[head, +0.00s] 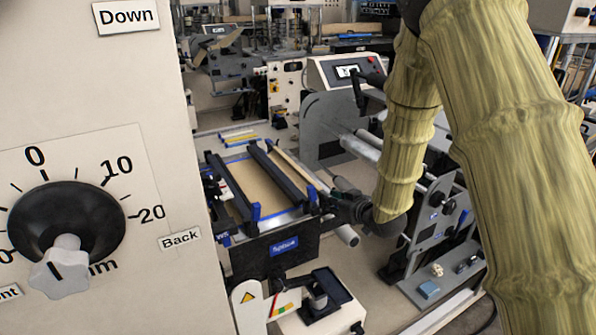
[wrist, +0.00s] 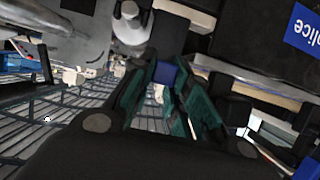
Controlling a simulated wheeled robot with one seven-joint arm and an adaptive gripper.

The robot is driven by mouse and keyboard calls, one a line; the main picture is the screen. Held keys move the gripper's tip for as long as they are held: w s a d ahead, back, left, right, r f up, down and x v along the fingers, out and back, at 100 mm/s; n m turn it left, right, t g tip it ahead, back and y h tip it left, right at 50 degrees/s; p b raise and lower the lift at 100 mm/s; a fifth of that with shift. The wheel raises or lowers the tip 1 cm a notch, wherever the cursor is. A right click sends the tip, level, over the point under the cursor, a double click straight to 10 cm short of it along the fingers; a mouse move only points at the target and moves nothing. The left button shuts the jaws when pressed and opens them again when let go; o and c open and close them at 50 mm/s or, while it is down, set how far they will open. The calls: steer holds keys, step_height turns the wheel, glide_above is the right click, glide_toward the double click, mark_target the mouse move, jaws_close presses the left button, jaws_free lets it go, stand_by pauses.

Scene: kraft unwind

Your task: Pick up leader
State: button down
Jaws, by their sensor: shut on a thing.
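My gripper (head: 338,205) is at the right end of the splice table (head: 270,250), partly hidden by its own dark wrist. In the wrist view the green-padded fingers (wrist: 166,88) are closed around a small blue piece (wrist: 168,73) at their tips. I cannot tell whether this blue piece belongs to the leader. A tan kraft sheet (head: 250,187) lies flat on the table between two dark bars. A paler tan strip (head: 298,168) lies beyond the right bar, running toward my gripper. No other separate leader can be made out.
A grey machine with a control screen (head: 347,71) and rollers stands behind and right. A large panel with a black dial (head: 68,225) fills the left. A small black tray device (head: 325,295) stands in front. Pale floor (head: 385,285) shows right of the table.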

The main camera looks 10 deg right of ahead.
steer(key=shift+r, duration=0.15)
steer(key=shift+r+b, duration=0.4)
step_height(320, 180, up, 3)
steer(key=shift+f+b, duration=0.2)
steer(key=shift+b, duration=0.5)
steer(key=s+d+r+b, duration=0.1)
steer(key=s+d+b, duration=0.3)
steer(key=s+d, duration=0.7)
steer(key=shift+w+a+r, duration=0.2)
steer(key=shift+w+a, duration=4.9)
steer(key=shift+a, duration=0.1)
steer(key=shift+w+a, duration=0.25)
steer(key=shift+w, duration=0.1)
steer(key=shift+d, duration=0.15)
